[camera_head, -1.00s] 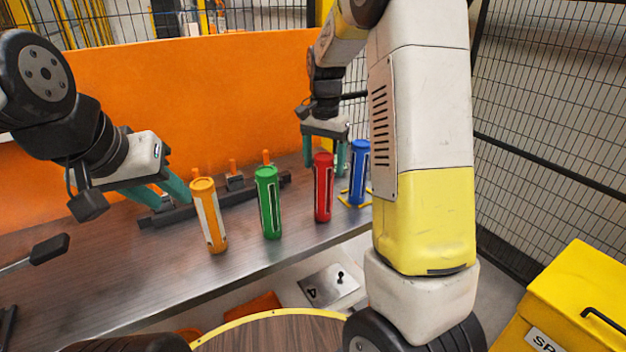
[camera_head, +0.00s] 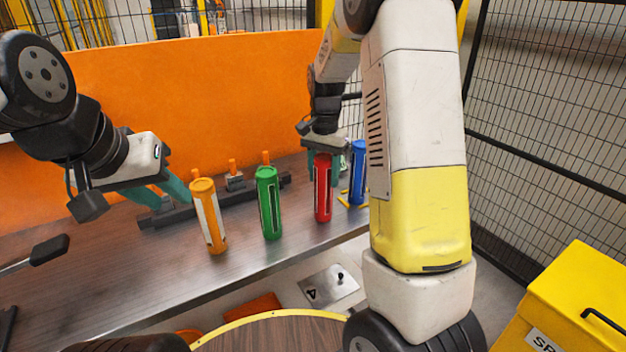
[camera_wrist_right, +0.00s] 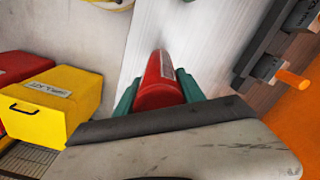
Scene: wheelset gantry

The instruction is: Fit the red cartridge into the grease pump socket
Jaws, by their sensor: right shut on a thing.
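The red cartridge (camera_head: 323,195) stands upright on the table between the green and blue ones. My right gripper (camera_head: 324,168) is around its upper part from above and behind, shut on it. The right wrist view shows the red cartridge (camera_wrist_right: 161,84) between the two teal fingers. My left gripper (camera_head: 176,193) hangs at the left, behind the orange cartridge, its teal fingers apart with nothing seen between them. I cannot make out which fixture is the grease pump socket.
An orange cartridge (camera_head: 208,216), a green cartridge (camera_head: 269,203) and a blue cartridge (camera_head: 358,174) stand on the table (camera_head: 130,275). A dark rail (camera_head: 205,208) with orange pegs lies behind them. An orange panel (camera_head: 190,95) closes the back. A yellow box (camera_head: 575,305) is at right.

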